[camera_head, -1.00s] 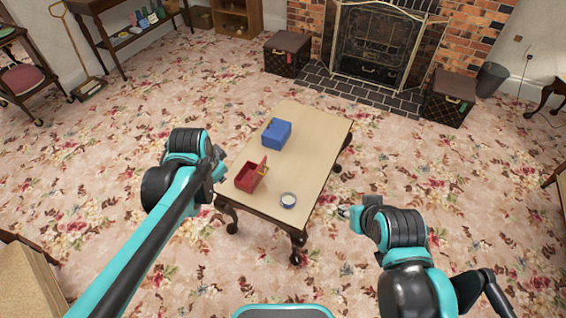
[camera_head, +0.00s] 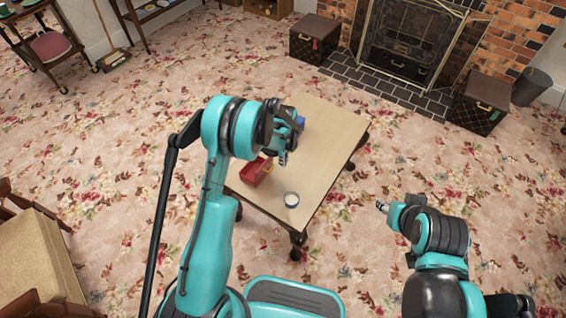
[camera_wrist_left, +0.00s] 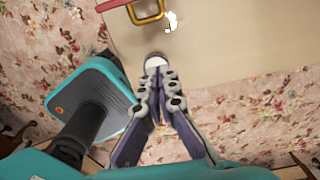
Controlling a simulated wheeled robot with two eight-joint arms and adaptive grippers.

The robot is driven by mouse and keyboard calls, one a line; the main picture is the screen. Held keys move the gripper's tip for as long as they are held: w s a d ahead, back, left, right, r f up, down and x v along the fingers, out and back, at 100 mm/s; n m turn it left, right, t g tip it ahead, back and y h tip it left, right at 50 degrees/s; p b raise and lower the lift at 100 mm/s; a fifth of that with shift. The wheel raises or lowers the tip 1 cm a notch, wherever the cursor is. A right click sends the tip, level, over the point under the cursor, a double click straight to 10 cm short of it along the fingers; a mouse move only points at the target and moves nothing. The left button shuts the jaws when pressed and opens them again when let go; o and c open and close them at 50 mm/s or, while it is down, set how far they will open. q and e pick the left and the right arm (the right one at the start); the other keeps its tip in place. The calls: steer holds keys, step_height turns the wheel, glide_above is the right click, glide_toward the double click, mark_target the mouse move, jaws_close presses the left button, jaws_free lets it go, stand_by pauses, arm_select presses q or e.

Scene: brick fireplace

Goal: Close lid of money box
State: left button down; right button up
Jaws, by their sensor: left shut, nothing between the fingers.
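The red money box (camera_head: 253,174) sits on the near left part of the small wooden table (camera_head: 325,145). Its lid is partly hidden behind my left gripper in the head view, so I cannot tell its angle. In the left wrist view, a red edge (camera_wrist_left: 112,4) and a gold handle (camera_wrist_left: 148,12) show at the top, beyond the fingertips. My left gripper (camera_head: 283,160) is shut and empty, over the table by the box's right side; it also shows in the left wrist view (camera_wrist_left: 158,72). My right gripper (camera_head: 381,206) is off the table's right side, too small to read.
The table's right half is clear.

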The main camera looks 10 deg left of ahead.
arm_select(q)
steer(key=w+a+f+b, duration=0.1)
steer(key=a+f+b, duration=0.2)
steer(key=f+b, duration=0.2)
step_height(320, 180, down, 3)
steer(key=shift+w+a+f, duration=0.1)
steer(key=shift+w+a, duration=0.1)
steer(key=shift+a, duration=0.15)
steer(key=shift+w, duration=0.1)
